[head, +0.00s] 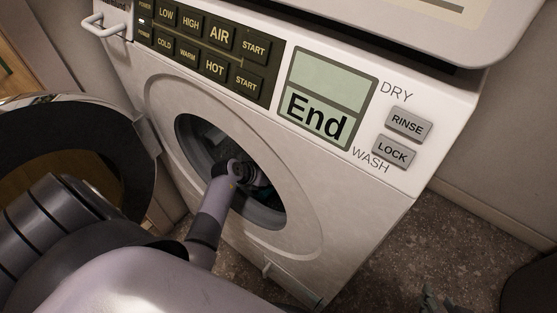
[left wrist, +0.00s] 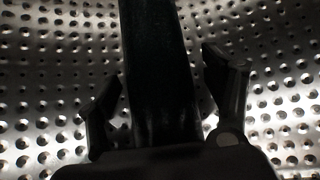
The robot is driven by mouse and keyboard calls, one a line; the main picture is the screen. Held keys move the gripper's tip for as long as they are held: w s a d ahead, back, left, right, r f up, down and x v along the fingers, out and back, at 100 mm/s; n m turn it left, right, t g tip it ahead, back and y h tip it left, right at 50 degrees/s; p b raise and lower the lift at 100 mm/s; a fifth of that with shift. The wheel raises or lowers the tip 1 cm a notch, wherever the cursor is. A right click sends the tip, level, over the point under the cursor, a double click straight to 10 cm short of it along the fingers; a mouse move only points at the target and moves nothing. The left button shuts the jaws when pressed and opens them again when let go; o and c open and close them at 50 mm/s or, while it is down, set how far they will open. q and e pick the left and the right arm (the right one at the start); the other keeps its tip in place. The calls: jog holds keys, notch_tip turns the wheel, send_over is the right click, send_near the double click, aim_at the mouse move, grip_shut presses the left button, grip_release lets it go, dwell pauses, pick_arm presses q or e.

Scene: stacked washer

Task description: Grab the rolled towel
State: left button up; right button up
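My left arm (head: 212,205) reaches through the round opening of the washer (head: 300,215), and its gripper is hidden inside in the head view. In the left wrist view, the left gripper (left wrist: 165,75) has its two fingers spread inside the perforated metal drum (left wrist: 55,55). A long dark upright shape (left wrist: 160,60) lies between or beyond the fingers. It is too dark to tell whether this is the rolled towel or a drum rib. No towel can be made out clearly. My right gripper (head: 445,298) is low at the bottom right, partly cut off, apparently open and empty.
The washer's round door (head: 130,165) stands open at the left. The control panel with an "End" display (head: 318,117) is above the opening. Speckled floor (head: 425,235) is clear at the right, and a dark rounded object (head: 535,285) is at the right edge.

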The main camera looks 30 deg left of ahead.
pick_arm(q)
jog(key=c, duration=1.1)
jog(key=shift+o, duration=0.2)
